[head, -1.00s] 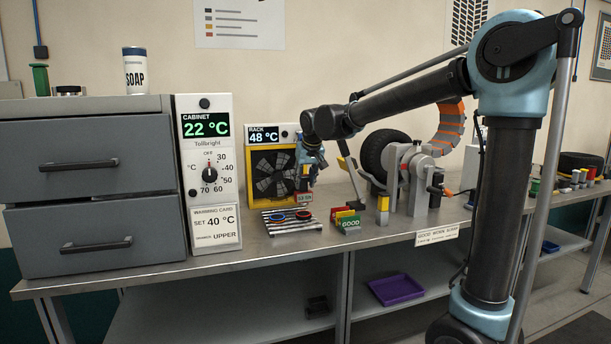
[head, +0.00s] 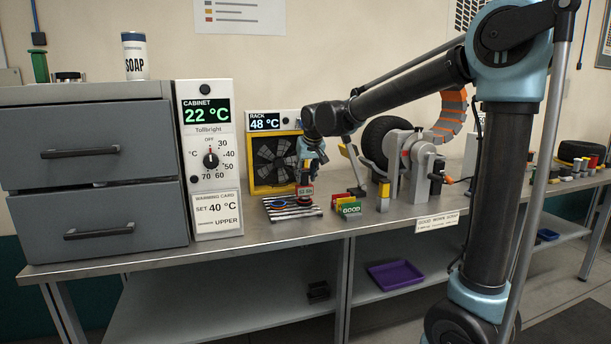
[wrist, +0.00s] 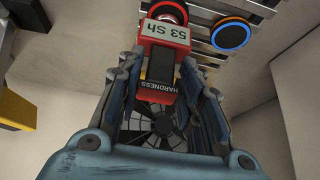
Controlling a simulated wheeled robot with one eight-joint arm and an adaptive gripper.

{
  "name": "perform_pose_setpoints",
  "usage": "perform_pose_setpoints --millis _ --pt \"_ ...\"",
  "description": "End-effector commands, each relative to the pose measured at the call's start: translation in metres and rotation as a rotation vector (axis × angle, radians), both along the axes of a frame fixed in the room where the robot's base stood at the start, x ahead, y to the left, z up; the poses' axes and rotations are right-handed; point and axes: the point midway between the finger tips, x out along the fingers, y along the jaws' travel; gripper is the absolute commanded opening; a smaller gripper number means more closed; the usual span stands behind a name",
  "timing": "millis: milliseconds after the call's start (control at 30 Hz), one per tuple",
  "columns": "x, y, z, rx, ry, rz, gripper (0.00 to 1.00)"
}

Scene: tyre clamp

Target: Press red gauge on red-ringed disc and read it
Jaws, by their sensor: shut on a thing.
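My gripper (wrist: 163,85) is shut on the red hardness gauge (wrist: 168,60), holding it between its two fingers. The gauge's display (wrist: 166,33) appears upside down in the wrist view and reads 53 Sh. The gauge also shows in the head view (head: 305,189), upright over the slatted rack (head: 290,212). The red-ringed disc (wrist: 172,8) lies at the gauge's tip, partly hidden by it; the two appear to be touching. The blue-ringed disc (wrist: 232,35) lies on the rack beside it, to the left in the head view (head: 280,205).
A fan in a yellow frame (head: 252,175) stands behind the rack. A holder with coloured cards marked GOOD (head: 349,209) and a yellow-topped block (head: 384,190) stand to the right. The cabinet control panel (head: 210,155) is to the left.

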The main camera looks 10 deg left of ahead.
Motion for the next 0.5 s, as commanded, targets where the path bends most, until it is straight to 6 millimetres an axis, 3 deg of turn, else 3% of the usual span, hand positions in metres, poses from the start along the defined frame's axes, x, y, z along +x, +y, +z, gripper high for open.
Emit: perform_pose_setpoints --millis 500 --pt "0.0004 -0.0005 -0.0035 0.0 0.0 -0.001 0.13"
